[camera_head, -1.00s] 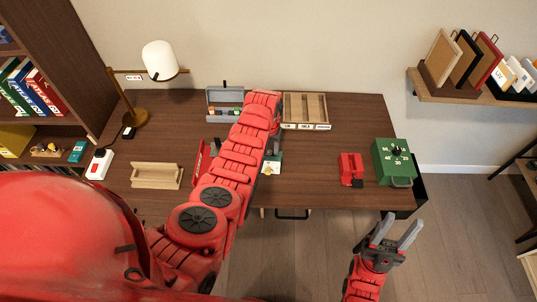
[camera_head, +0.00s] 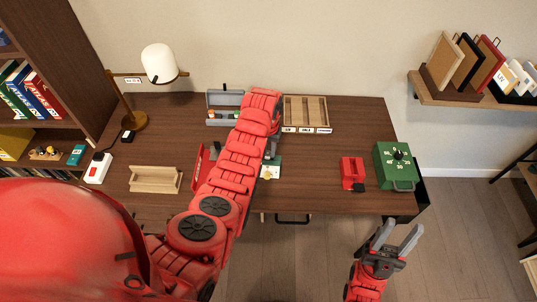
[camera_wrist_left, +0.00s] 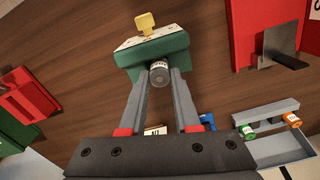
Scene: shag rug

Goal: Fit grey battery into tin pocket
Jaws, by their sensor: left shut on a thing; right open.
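My left gripper (camera_wrist_left: 159,82) is shut on a small grey battery (camera_wrist_left: 159,74), whose pale-labelled end shows between the fingertips. In the left wrist view, the battery is close to the side of a green block (camera_wrist_left: 160,50) with a pale top and yellow piece; I cannot tell whether they touch. In the head view, that block (camera_head: 270,168) is just below my left gripper (camera_head: 271,154). An open grey tin (camera_head: 226,102) with coloured batteries is at the back; it also shows in the left wrist view (camera_wrist_left: 284,148). My right gripper (camera_head: 398,238) is open and empty, off the desk's front.
A wooden tray with labelled compartments (camera_head: 305,105) is at the back. A wooden holder (camera_head: 155,179), a red stand (camera_head: 203,160), a red device (camera_head: 352,173) and a green timer box (camera_head: 396,165) stand on the desk.

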